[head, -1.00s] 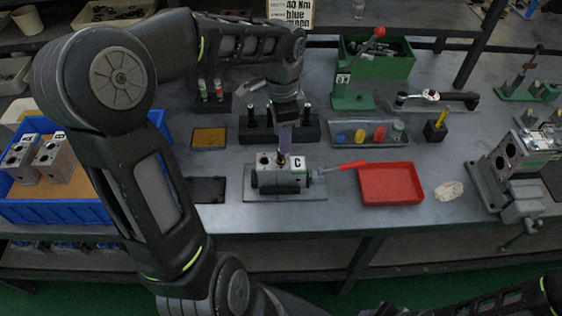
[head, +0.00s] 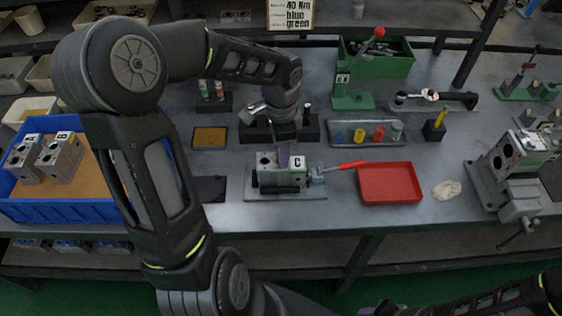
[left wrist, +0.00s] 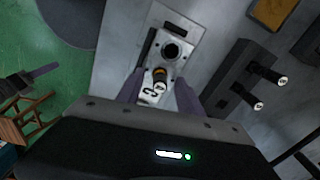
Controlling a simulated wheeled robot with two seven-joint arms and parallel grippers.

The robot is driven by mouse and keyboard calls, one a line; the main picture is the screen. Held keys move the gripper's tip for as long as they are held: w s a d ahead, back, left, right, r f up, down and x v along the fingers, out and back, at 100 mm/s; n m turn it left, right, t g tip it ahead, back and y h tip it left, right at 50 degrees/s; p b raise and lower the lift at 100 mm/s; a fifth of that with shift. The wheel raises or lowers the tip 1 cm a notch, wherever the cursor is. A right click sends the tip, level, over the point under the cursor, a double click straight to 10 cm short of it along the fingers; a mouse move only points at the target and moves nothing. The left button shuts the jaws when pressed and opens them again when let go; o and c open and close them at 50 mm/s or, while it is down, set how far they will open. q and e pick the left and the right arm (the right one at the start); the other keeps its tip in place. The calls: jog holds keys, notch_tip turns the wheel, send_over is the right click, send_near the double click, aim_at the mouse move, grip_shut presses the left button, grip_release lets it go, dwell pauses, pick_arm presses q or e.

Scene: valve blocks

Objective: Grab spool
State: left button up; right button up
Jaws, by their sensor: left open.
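My left gripper (head: 284,142) is over the grey valve block marked C (head: 268,175), fingers pointing down. In the left wrist view my left gripper (left wrist: 160,92) is open, with one finger on each side of a spool (left wrist: 160,72). The spool has a dark and orange body and a pale end. It appears to stand at a bore of block C (left wrist: 178,72), beside an open dark bore. Whether the fingers touch it cannot be told. In the head view the spool is hard to make out. My right gripper (left wrist: 42,72) shows partly at the wrist view's left edge.
A black rack (head: 312,126) with pale-tipped pegs stands just behind. A red-handled clamp (head: 340,166) and a red tray (head: 390,184) are to the right. A tray of coloured parts (head: 370,134) lies behind. A blue crate (head: 70,211) with two blocks is at the left.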

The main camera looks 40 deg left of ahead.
pick_arm(q)
jog(key=shift+c, duration=0.5)
grip_shut()
dwell(0.9)
